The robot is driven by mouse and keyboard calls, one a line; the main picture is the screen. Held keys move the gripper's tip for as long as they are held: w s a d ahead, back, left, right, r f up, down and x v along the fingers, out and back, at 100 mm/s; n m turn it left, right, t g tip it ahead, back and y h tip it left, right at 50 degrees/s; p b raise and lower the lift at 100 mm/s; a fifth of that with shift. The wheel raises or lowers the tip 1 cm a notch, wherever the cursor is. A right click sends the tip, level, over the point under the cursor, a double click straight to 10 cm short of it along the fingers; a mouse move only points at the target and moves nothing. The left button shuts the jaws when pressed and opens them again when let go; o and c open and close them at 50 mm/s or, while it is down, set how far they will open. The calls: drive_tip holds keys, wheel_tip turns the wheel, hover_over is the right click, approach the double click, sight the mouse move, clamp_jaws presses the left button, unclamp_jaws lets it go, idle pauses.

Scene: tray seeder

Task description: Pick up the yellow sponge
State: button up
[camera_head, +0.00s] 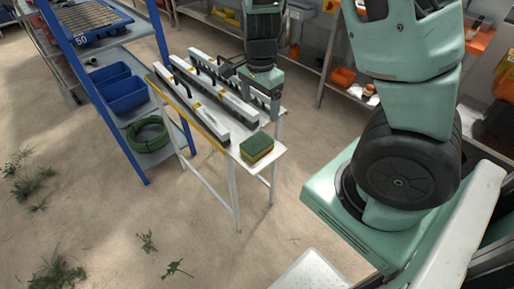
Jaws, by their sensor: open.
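The yellow sponge (257,149), with a dark green top, lies on the near right corner of a narrow white table (274,160). My gripper (271,112) is above the table, behind the sponge and a little to its right in the picture. The gripper points down and is open, with nothing seen between its fingers. It looks apart from the sponge. The exact gap between the fingertips and the tabletop is hard to judge from this view.
Long white-and-black bars (205,88) with handles fill the table left of the sponge. A blue shelf rack (103,92) with blue bins (118,90) and a green hose (147,134) stands at left. Shelves line the back. The sandy floor in front is mostly clear.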

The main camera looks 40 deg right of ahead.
drive_tip(key=b, duration=0.2)
hover_over(257, 142)
drive_tip(key=f, duration=0.8)
drive_tip(key=shift+s+d, duration=0.2)
drive_tip(key=shift+d, duration=0.05)
drive_tip(key=shift+w+a+f+b, duration=0.15)
drive_tip(key=shift+f+b, duration=0.3)
drive_tip(key=shift+f, duration=1)
drive_tip(key=shift+a+f+b, duration=0.15)
drive_tip(key=shift+f+b, duration=0.3)
drive_tip(key=shift+f, duration=0.95)
drive_tip(key=c, duration=1.2)
drive_tip(key=shift+o, duration=0.2)
drive_tip(key=shift+r, duration=0.1)
wheel_tip(257, 142, up, 10)
drive_tip(key=p, duration=0.3)
